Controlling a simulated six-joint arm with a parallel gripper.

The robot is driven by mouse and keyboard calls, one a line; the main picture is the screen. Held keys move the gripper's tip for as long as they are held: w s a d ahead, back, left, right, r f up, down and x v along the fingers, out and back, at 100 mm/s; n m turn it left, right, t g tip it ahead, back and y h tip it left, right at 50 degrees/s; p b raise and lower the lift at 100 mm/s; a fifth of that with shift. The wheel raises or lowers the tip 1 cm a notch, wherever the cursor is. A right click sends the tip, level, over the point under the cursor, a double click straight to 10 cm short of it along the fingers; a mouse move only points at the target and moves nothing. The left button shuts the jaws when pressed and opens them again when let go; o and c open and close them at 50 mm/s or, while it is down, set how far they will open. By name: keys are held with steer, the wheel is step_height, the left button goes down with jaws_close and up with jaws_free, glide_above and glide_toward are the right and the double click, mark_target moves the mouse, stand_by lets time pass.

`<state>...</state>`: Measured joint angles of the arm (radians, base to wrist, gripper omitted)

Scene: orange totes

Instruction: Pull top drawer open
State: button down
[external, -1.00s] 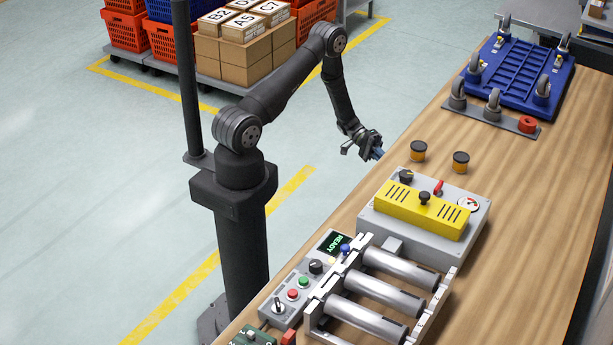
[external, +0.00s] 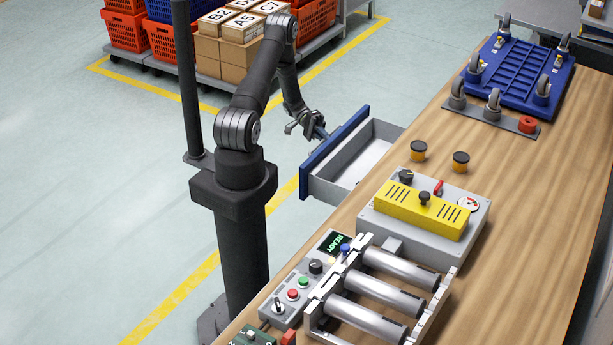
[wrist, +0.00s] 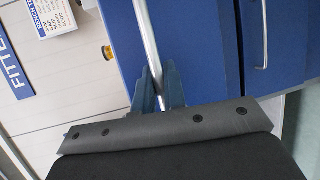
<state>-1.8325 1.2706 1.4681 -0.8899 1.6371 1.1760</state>
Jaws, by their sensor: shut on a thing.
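The top drawer has a blue front (external: 333,152) and a grey tray (external: 376,136). In the external view it stands pulled out from the bench's left side, over the floor, and its inside looks empty. My gripper (external: 320,132) is at the outer face of the blue front. In the wrist view my gripper's two fingers (wrist: 158,90) are closed around the silver bar handle (wrist: 147,40) of the blue drawer front (wrist: 190,45). The handle is hidden behind the front in the external view.
Another blue front with a slim handle (wrist: 264,35) shows at right in the wrist view. On the wooden bench (external: 520,190) are a yellow-topped grey box (external: 425,215), steel rollers (external: 385,290), a control panel (external: 300,285) and a blue dolly (external: 520,75). Open floor lies left of the drawer.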

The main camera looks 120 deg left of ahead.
steer(key=shift+s, duration=1.85)
steer(key=c, duration=1.5)
jaws_free()
steer(key=shift+a, duration=0.1)
steer(key=v, duration=1.7)
steer(key=shift+s, duration=0.15)
steer(key=x, duration=1.7)
steer(key=shift+w, duration=0.2)
